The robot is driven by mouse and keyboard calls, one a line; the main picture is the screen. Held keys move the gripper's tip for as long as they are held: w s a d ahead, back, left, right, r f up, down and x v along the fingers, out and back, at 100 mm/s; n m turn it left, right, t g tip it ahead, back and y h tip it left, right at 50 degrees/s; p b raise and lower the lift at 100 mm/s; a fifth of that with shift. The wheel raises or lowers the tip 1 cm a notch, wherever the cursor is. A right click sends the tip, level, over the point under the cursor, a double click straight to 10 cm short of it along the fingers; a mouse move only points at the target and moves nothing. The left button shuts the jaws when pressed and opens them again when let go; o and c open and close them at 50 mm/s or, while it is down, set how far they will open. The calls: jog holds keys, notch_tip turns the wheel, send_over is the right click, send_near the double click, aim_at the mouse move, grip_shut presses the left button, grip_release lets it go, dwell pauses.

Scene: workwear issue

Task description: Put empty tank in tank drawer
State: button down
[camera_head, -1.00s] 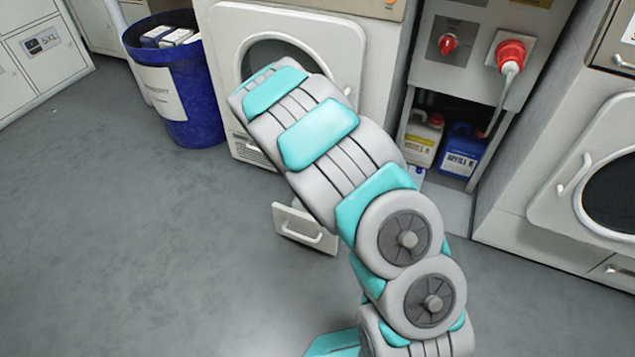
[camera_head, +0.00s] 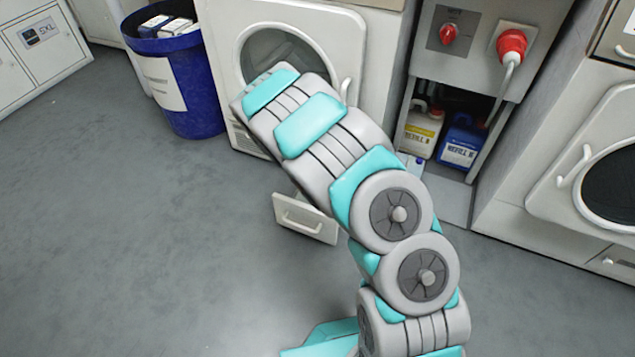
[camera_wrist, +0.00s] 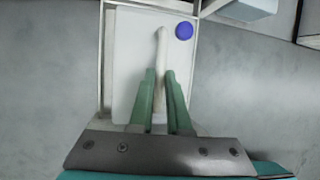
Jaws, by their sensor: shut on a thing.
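In the wrist view, a white tank (camera_wrist: 126,62) with a blue round cap (camera_wrist: 184,31) lies below my gripper (camera_wrist: 160,75). The green fingers are shut on the tank's raised pale handle. Thin white walls of the tank drawer (camera_wrist: 102,50) run around the tank. I cannot tell whether the tank rests on the drawer floor or hangs just above it. In the head view, the drawer's front (camera_head: 306,220) with its handle stands pulled out below a machine. My arm hides the gripper, the tank and most of the drawer there.
The machine with a round door (camera_head: 285,50) stands behind my arm. A blue bin (camera_head: 176,90) is to its left. A bay at right holds a yellow-labelled jug (camera_head: 420,133) and a blue refill jug (camera_head: 461,143). Another machine (camera_head: 560,190) is far right. The left floor is clear.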

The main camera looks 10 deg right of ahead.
jog(key=shift+f, duration=0.15)
jog(key=c, duration=0.8)
grip_release()
jog(key=p+v, duration=0.2)
jog(key=v, duration=0.6)
jog(key=s+d+r+m+g+p, duration=0.15)
jog(key=s+d+r+m, duration=0.25)
jog(key=s+r+m, duration=0.55)
jog(key=s+d+r+m+g+p, duration=0.1)
jog(key=s+d+r+m+p, duration=0.35)
jog(key=r, duration=0.75)
jog(key=s+a+r+m+y+p, duration=0.1)
jog(key=s+r+m, duration=0.3)
jog(key=s, duration=0.5)
jog(key=s+a+r+m+g+y+p, duration=0.1)
jog(key=s+r+m, duration=0.3)
jog(key=s, duration=0.5)
jog(key=s+a+r+m+y+p, duration=0.1)
jog(key=s+a+r+m+y, duration=0.1)
jog(key=s+r+m, duration=0.2)
jog(key=s+m, duration=0.3)
jog(key=s, duration=0.2)
jog(key=shift+a+r+g+p, duration=0.2)
jog(key=shift+g+p, duration=0.15)
